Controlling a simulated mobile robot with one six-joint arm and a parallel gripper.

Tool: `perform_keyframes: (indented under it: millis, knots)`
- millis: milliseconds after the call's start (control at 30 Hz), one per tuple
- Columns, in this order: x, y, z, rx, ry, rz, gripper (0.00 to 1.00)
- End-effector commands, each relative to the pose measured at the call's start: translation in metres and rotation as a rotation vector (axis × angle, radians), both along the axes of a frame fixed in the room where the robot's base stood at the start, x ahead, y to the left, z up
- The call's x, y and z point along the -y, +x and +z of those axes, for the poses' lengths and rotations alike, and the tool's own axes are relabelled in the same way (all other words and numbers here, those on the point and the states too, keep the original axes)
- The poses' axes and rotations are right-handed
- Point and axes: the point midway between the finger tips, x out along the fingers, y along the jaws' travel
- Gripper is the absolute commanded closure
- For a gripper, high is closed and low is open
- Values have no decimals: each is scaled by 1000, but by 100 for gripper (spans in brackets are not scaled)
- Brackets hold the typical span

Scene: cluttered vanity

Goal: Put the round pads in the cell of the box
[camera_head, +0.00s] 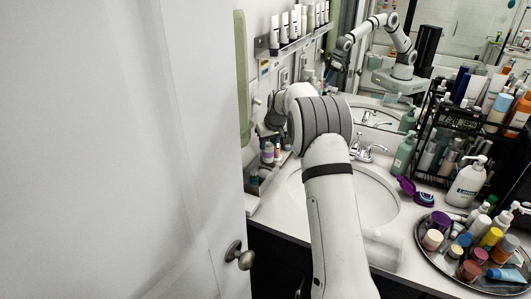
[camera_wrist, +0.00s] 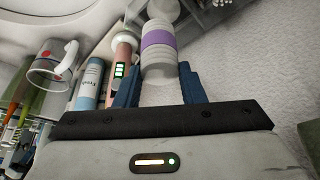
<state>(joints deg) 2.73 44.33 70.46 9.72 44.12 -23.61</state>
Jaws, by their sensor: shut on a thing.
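In the wrist view, my gripper (camera_wrist: 157,78) has its two blue fingers on either side of a pale cylinder with a purple band, which looks like the sleeve of round pads (camera_wrist: 158,57). The fingers are shut on it. Its far end reaches toward the top edge of the picture. In the head view my arm hides much of the gripper, which is over the counter left of the sink.
A pink device (camera_wrist: 121,65), a blue-and-white tube (camera_wrist: 89,85) and a clear cup (camera_wrist: 50,68) are close beside the gripper. The sink (camera_head: 375,198) is to the right. A crowded round tray (camera_head: 428,261) and a black rack (camera_head: 436,130) fill the right side. A door (camera_head: 120,150) blocks the left.

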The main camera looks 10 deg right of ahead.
Motion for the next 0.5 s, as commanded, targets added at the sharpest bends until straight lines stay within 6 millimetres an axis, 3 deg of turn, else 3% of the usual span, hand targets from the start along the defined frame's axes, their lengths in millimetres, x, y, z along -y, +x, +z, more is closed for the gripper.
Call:
perform_keyframes:
  millis: [67, 200, 500]
  knots:
    - [-14, 9, 2, 1, -1, 3, 100]
    - [-12, 8, -20, -3, 0, -1, 100]
    - [-12, 7, -45, -3, -1, 2, 100]
